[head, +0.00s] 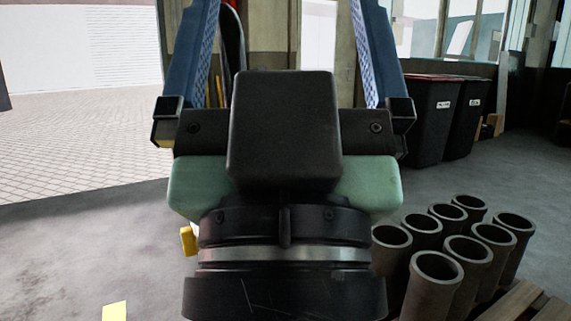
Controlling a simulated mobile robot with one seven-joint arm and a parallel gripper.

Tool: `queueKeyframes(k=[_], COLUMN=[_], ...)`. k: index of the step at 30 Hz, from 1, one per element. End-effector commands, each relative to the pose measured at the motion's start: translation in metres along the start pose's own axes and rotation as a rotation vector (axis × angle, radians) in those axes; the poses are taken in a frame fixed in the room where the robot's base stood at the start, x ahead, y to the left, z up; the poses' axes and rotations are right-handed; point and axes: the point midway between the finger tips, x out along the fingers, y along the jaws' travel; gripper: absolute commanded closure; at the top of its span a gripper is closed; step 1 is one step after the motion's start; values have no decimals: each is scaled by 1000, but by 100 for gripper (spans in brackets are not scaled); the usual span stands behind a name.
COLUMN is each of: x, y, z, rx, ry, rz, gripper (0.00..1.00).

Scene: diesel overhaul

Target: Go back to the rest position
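My gripper (283,25) fills the middle of the head view, close to the camera. Its two blue fingers stand wide apart and point up and away, one on the left and one on the right. Nothing is held between them. The dark block and green-grey housing of the gripper hide the middle of the scene. The finger ends run up to the top edge of the picture.
Several grey-brown hollow cylinders (436,266) stand upright at the right, by a wooden pallet (510,303). Dark bins (431,120) stand farther back right. A yellow mark (115,311) lies on the floor. The floor at left is open towards paving outside.

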Motion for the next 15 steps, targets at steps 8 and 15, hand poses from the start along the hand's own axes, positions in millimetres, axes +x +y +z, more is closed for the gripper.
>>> queueKeyframes(k=[8, 15], x=[66, 121], y=[1, 1], z=[-60, -113], rx=[-1, -1], ry=[-3, -2], rz=[1, 1], gripper=[0, 0])
